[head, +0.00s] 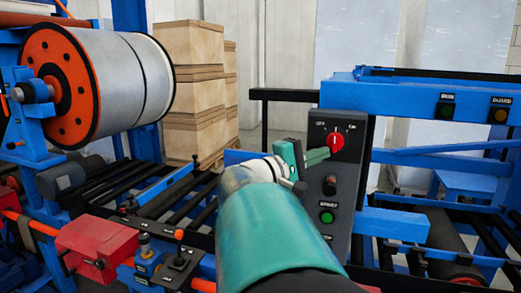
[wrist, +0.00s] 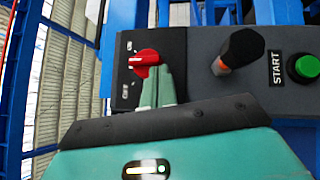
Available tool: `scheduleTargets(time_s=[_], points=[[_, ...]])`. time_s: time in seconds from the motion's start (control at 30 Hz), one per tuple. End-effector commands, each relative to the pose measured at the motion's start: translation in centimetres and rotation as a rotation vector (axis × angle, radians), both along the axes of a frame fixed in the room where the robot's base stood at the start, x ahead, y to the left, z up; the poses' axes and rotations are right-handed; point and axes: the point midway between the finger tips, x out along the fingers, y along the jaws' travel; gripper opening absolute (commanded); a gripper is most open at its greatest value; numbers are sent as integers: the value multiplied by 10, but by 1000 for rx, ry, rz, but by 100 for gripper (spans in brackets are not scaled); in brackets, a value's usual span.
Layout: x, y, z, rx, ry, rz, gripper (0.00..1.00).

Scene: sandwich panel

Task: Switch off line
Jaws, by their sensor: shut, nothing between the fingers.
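The grey control panel (head: 350,190) carries a red rotary knob (head: 336,141) near its top, with small white labels above it on either side. The knob also shows in the wrist view (wrist: 146,61), with a pale mark across it and labels beside it. My gripper (head: 326,154) reaches in from the lower left, its green fingers together and empty. In the wrist view the fingertips (wrist: 160,72) lie right at the knob's edge. I cannot tell whether they touch it. Part of the panel's left side is hidden behind my arm.
Below the knob sit a black-topped lever (wrist: 238,50) and a green START button (head: 327,217). A red box (head: 95,245) is lower left.

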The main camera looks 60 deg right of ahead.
Motion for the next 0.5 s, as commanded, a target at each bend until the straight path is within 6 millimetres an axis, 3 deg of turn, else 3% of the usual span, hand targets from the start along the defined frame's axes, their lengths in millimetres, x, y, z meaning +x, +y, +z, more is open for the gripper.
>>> scheduleTargets(time_s=[0.23,0.5], points=[[-8,-2,-8,-49,229,-3,0],[-13,-2,-11,-50,224,-1,0]])
